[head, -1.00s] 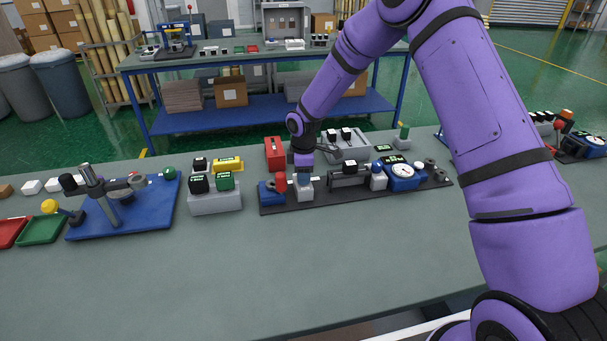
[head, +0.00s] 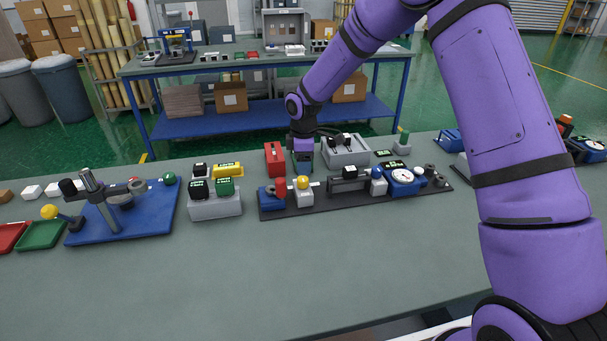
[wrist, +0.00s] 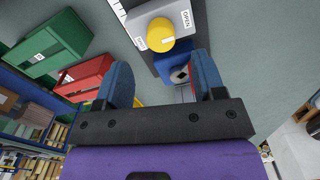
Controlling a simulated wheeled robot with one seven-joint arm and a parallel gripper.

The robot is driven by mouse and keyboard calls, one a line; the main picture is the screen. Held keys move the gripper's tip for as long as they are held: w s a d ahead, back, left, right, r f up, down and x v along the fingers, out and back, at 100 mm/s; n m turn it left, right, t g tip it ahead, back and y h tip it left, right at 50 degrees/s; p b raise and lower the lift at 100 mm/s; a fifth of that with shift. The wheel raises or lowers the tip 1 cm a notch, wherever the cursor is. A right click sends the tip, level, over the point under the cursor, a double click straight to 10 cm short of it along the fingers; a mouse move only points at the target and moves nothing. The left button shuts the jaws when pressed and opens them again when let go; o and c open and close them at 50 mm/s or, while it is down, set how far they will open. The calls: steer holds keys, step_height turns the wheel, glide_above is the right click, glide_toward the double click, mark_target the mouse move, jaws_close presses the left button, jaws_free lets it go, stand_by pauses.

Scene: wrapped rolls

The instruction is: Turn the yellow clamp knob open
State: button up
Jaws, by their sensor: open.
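The yellow clamp knob (head: 303,183) sits on a pale grey block (head: 303,198) on the dark fixture strip. In the wrist view the round knob (wrist: 158,33) has a short pale mark on its face. An "OPEN" label (wrist: 186,19) lies beside it, and a second label is too small to read. My gripper (head: 305,168) is behind the knob in the head view, apart from it. In the wrist view its blue fingers (wrist: 165,82) are spread wide with nothing held between them. The knob shows beyond the fingertips.
A red box (head: 274,158) stands behind the strip, left of my gripper. A grey switch box (head: 346,152) is to its right. A blue dial gauge (head: 402,178) sits farther right on the strip. The bench front (head: 290,265) is clear.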

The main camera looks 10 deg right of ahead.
steer(key=shift+r, duration=2.1)
step_height(320, 180, up, 13)
steer(key=m+t, duration=0.1)
steer(key=m, duration=0.3)
glide_above(304, 179)
steer(key=s+d, duration=0.5)
steer(key=s, duration=0.2)
steer(key=s+d+r+m+t+h, duration=0.15)
steer(key=s+d+r+m, duration=0.25)
steer(key=s+r, duration=0.55)
steer(key=s+d+r+m+t, duration=0.1)
steer(key=s+m, duration=0.1)
steer(key=s, duration=0.6)
steer(key=s+d+r+m+y, duration=0.1)
steer(key=s+d+m, duration=0.1)
steer(key=s, duration=0.6)
steer(key=s+d+r+m+t, duration=0.1)
steer(key=s+d+r+m, duration=0.1)
steer(key=s, duration=0.5)
steer(key=shift+s+d+m+t, duration=0.15)
steer(key=shift+s+m+t, duration=0.25)
steer(key=shift+m, duration=0.5)
